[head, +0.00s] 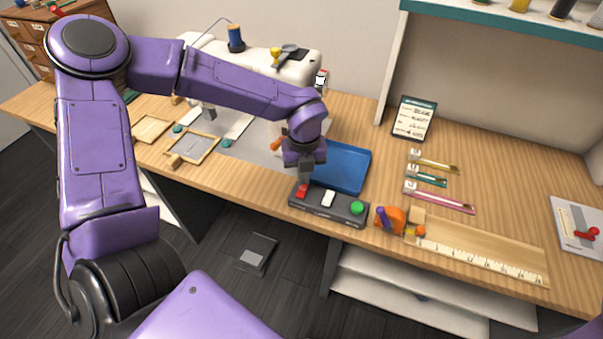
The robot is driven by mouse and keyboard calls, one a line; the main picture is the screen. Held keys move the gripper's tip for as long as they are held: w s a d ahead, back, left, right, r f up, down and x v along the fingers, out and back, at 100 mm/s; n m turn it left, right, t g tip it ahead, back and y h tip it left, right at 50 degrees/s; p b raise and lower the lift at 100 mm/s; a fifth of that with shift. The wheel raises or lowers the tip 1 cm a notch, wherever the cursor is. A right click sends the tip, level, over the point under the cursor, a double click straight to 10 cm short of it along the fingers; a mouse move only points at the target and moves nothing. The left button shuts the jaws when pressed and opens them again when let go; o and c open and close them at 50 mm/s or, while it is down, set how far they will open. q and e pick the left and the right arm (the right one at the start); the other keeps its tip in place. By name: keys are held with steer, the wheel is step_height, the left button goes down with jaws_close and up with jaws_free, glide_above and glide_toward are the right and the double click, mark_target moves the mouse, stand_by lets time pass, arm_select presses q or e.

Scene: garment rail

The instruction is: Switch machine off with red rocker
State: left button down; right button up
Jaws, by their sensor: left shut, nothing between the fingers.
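A dark control box (345,212) sits at the table's front edge. It has a red rocker (301,191) at its left end, a white rocker (328,198) in the middle and a green round button (357,208) at the right. My left gripper (304,179) points down, shut and empty, right above the red rocker. Its tips overlap the rocker's top edge in this view; I cannot tell whether they touch. The white sewing machine (295,70) stands behind, partly hidden by my left arm. The rocker's tilt is too small to read. My right gripper is not in view.
A blue tray (352,165) lies just behind the control box. An orange clamp-like item (390,217) and a ruler board (480,252) lie to its right. A small red-and-white part (321,78) sits on the machine's right end. A pedal (258,253) is on the floor.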

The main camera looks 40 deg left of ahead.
arm_select(q)
steer(key=shift+f+b, duration=0.65)
steer(key=shift+f, duration=0.35)
stand_by(0.3)
step_height(320, 180, up, 7)
steer(key=p, duration=0.6)
steer(key=shift+r, duration=0.15)
stand_by(0.4)
